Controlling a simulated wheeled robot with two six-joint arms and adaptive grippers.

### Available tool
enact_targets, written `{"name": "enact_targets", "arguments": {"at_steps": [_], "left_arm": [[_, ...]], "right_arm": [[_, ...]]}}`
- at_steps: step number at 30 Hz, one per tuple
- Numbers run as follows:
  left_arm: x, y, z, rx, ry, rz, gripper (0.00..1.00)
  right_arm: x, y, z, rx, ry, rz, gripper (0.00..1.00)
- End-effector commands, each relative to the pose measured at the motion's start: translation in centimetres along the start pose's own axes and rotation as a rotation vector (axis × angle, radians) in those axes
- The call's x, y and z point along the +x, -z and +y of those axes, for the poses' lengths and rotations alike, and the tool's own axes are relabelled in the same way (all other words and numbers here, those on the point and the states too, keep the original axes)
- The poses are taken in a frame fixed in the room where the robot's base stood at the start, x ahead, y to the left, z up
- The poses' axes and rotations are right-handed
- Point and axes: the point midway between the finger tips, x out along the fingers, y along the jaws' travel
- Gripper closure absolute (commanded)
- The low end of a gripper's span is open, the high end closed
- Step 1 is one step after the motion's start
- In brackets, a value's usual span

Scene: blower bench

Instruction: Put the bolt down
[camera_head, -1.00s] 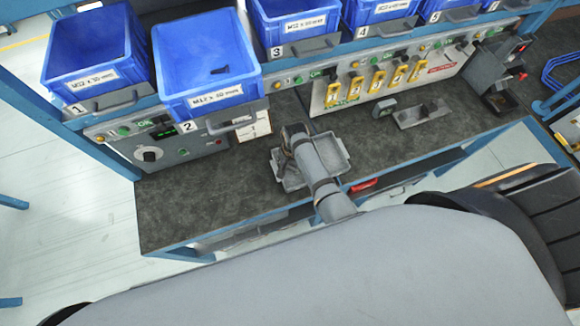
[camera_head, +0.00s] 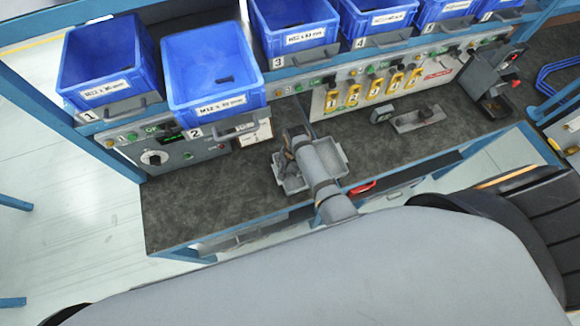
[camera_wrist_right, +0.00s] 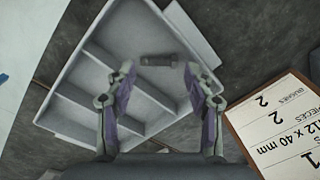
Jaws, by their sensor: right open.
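My right gripper (camera_head: 289,153) is over the grey divided tray (camera_head: 341,158) on the bench, seen from above. In the right wrist view its two fingers (camera_wrist_right: 158,80) stand apart, with a gap between them. The dark grey bolt (camera_wrist_right: 158,60) lies across that gap, just beyond the fingertips, over the large undivided part of the tray (camera_wrist_right: 105,35). It touches neither finger visibly. I cannot tell whether it rests on the tray floor. In the head view my arm hides the bolt. My left gripper is not in view.
Blue bin 2 (camera_head: 190,55), with a small dark part inside, and blue bin 1 (camera_head: 75,65) stand behind the tray. A paper card (camera_wrist_right: 280,125) is beside the tray. Yellow-tagged tools (camera_head: 372,88) hang at the panel. Bare bench (camera_head: 200,200) lies left of the tray.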

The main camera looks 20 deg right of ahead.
Motion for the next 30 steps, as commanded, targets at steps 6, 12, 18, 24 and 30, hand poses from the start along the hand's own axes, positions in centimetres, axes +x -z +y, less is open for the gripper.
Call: {"name": "enact_targets", "arguments": {"at_steps": [6, 12, 18, 24, 30], "left_arm": [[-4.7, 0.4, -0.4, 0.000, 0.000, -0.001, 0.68], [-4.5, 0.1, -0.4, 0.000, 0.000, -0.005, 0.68], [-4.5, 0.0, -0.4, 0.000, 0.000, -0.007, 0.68], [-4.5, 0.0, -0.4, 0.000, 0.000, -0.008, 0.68], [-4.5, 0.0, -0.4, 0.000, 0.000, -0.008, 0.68]], "right_arm": [[-5.1, 0.0, -0.1, 0.000, 0.001, 0.001, 0.47], [-8.3, 0.0, 0.0, -0.001, 0.001, 0.001, 0.47], [-9.4, 0.0, 0.0, 0.000, 0.000, 0.000, 0.47], [-9.4, 0.0, 0.0, 0.000, -0.001, 0.000, 0.47], [-9.4, 0.0, 0.0, 0.000, -0.001, 0.000, 0.47]]}}
